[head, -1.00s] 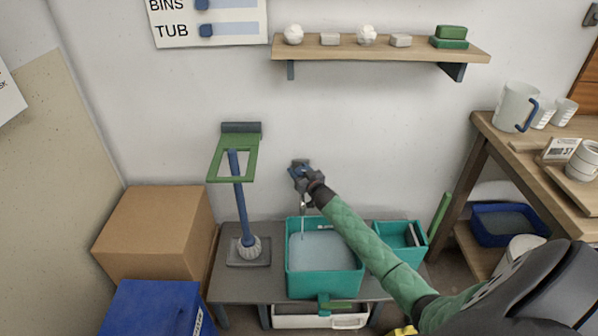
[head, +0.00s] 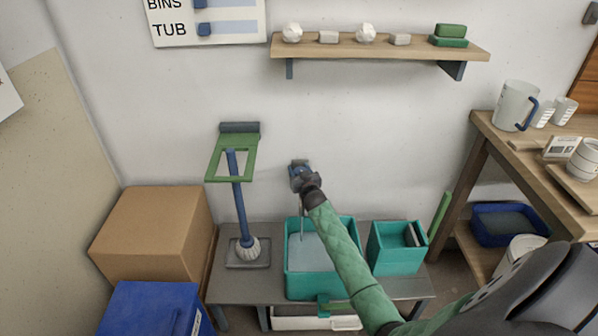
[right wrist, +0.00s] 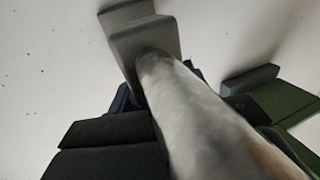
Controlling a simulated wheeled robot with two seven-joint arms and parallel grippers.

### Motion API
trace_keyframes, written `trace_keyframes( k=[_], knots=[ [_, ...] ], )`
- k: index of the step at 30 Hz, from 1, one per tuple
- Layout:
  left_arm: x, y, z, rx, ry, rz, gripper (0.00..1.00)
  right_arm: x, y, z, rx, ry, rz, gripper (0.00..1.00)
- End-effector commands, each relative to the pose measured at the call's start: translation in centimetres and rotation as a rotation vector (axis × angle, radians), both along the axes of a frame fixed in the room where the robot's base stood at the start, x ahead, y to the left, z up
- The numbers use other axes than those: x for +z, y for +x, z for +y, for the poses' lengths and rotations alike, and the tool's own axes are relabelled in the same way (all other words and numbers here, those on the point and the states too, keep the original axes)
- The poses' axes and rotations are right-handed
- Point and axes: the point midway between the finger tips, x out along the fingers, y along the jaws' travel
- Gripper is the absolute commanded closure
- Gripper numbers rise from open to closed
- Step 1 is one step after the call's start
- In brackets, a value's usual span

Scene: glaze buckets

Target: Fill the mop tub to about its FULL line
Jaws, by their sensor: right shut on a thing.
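The teal mop tub (head: 297,287) stands on the grey bench, with greyish water (head: 301,252) inside. My right arm covers its right part, and I cannot make out a FULL line. A thin stream (head: 301,225) runs down from the tap into the tub. My right gripper (head: 300,172) is at the wall above the tub, shut on the blue tap handle (head: 296,165). In the right wrist view the gripper (right wrist: 128,95) is close to the wall, with a grey block and a pale blurred shape in front. My left gripper is not in view.
A mop (head: 240,210) stands left of the tub below a green wall bracket (head: 215,160). A smaller teal bin (head: 397,262) is at right. A cardboard box (head: 150,235) and a blue box (head: 150,308) are at left. A shelf (head: 380,50) hangs above.

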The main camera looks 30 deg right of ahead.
Motion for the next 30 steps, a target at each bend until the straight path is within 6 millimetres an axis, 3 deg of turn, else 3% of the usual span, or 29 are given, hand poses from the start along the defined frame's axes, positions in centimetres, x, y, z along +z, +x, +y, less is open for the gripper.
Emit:
trace_keyframes(
  k=[2, 3, 6, 30],
  knots=[
    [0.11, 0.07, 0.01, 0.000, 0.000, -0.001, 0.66, 0.14, 0.05, 0.02, 0.001, -0.001, -0.002, 0.72],
    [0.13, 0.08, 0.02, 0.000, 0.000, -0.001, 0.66, 0.13, 0.04, 0.03, 0.001, -0.001, -0.002, 0.48],
    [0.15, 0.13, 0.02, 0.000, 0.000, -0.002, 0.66, 0.09, 0.03, 0.02, 0.001, 0.000, -0.001, 0.28],
    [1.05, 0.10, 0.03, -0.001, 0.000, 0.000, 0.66, 0.23, 0.15, 0.14, 0.112, -0.006, -0.003, 0.28]
  ],
)
